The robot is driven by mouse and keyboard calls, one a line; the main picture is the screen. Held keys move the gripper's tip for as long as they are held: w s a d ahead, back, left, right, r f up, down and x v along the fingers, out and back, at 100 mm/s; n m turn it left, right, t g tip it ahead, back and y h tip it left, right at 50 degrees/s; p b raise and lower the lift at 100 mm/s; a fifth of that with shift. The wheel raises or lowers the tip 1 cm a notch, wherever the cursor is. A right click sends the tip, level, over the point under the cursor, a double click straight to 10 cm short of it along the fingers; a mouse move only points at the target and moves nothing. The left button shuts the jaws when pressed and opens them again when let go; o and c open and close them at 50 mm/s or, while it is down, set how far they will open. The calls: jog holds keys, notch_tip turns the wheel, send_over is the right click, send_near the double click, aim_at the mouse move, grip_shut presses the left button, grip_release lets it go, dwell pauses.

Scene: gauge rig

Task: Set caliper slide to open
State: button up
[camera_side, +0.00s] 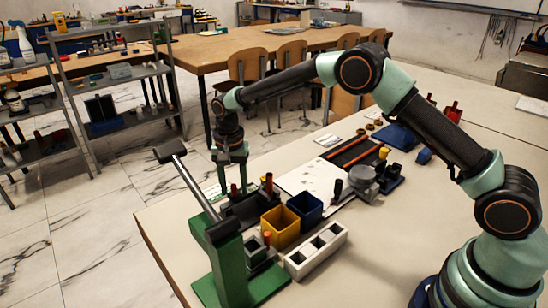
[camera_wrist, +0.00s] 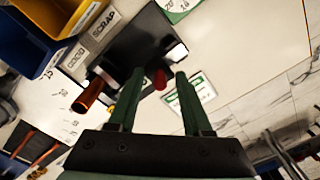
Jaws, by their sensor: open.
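A dark fixture (camera_side: 245,212) with upright red pieces stands on the table under my gripper; it looks like the caliper, though I cannot read its slide position. In the wrist view its black plate (camera_wrist: 135,48) lies beyond my fingers, with a small red piece (camera_wrist: 160,79) showing between them. An orange-red cylinder (camera_wrist: 88,96) stands to the left of the fingers. My gripper (camera_side: 231,178) points down over the left end of the fixture. In the wrist view its two green fingers (camera_wrist: 160,75) are apart. I cannot tell whether either touches the red piece.
A yellow bin (camera_side: 280,226) and a blue bin (camera_side: 304,208) stand right of the fixture. A white block with holes (camera_side: 316,251) and a green lever press (camera_side: 225,260) are in front. A grey round piece (camera_side: 362,178) stands farther right. The table's left edge is close.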

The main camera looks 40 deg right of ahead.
grip_shut()
dwell(1.4)
